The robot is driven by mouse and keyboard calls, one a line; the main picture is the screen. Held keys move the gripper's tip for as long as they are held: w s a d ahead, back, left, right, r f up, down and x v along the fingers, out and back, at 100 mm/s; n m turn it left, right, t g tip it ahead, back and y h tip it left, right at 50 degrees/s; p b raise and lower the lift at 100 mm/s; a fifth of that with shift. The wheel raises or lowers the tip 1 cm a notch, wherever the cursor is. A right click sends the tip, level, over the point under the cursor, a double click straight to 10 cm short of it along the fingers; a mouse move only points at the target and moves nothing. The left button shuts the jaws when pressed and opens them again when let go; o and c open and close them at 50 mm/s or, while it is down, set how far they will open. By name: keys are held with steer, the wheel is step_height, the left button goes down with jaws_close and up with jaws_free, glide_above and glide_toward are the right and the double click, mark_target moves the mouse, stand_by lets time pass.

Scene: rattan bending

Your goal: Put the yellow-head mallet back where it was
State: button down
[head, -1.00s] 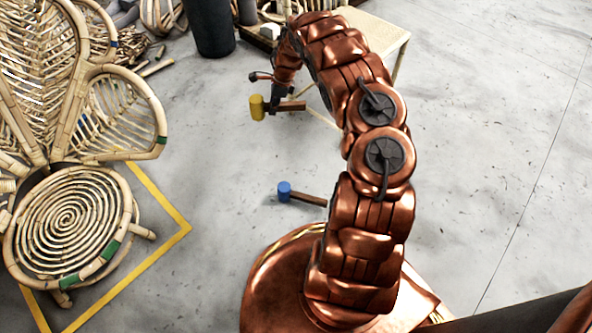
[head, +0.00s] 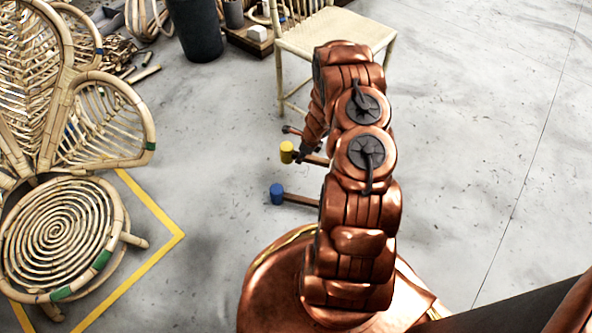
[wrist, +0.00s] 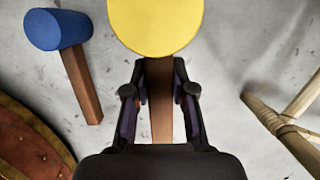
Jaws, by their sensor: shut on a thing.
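The yellow-head mallet (head: 288,152) is in my gripper, with its yellow head to the left in the head view. In the wrist view its yellow head (wrist: 155,22) is at the top and its brown handle (wrist: 160,100) runs down between the fingers. My gripper (wrist: 160,90) is shut on the handle just below the head. In the head view my gripper (head: 308,155) is partly hidden by my arm. The blue-head mallet (head: 278,194) lies on the floor nearer my base; it also shows at the upper left of the wrist view (wrist: 58,30).
A rattan chair (head: 60,235) stands left within yellow floor lines (head: 150,205). A dark bin (head: 195,30) stands at the back. Grey floor right is clear.

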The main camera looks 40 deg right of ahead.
step_height(320, 180, down, 8)
steer(key=b, duration=0.2)
steer(key=shift+f+b, duration=0.2)
steer(key=shift+b, duration=0.15)
steer(key=shift+f, duration=0.15)
steer(key=c, duration=1)
jaws_free()
steer(key=shift+o, duration=0.2)
